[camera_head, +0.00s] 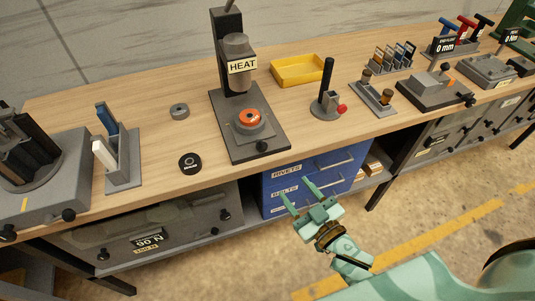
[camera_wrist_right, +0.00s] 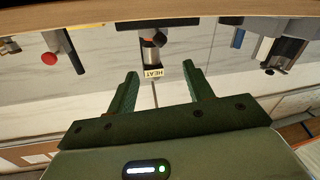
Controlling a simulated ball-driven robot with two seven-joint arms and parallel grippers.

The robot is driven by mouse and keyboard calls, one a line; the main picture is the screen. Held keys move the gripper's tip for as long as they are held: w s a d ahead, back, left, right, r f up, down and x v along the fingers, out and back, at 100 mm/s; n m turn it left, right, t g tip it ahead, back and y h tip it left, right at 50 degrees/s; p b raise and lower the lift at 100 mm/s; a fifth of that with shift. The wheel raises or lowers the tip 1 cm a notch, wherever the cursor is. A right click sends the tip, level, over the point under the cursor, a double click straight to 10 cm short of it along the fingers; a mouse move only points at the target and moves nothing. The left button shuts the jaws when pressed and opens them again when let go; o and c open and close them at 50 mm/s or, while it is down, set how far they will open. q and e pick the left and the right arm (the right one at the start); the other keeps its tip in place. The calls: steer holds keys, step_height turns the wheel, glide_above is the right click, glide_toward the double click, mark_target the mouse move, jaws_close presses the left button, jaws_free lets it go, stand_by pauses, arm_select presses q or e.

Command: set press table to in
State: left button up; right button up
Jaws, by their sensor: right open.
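The press (camera_head: 232,52) is a dark column with a grey cylindrical head and a HEAT label, on a dark base on the bench. Its press table (camera_head: 236,134) is a grey plate on that base, with an orange ring-shaped piece (camera_head: 251,117) on it. A black knob (camera_head: 262,146) sits at the base's front. My right gripper (camera_head: 297,191) is open and empty, in front of and below the bench edge, apart from the press. In the right wrist view, the press (camera_wrist_right: 152,52) appears inverted beyond the open fingers (camera_wrist_right: 162,84). My left gripper is out of view.
A blue drawer unit (camera_head: 284,190) stands under the bench behind my right gripper. A small stand with a black handle and red knob (camera_head: 341,109) is right of the press. A black disc (camera_head: 190,162) and grey ring (camera_head: 179,111) lie left. A yellow tray (camera_head: 299,71) is behind.

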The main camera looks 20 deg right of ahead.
mark_target(265, 151)
steer(key=b+x, duration=0.1)
steer(key=x, duration=1.4)
steer(key=shift+w+a+b, duration=0.15)
steer(key=shift+w+b, duration=0.15)
steer(key=shift+w, duration=0.1)
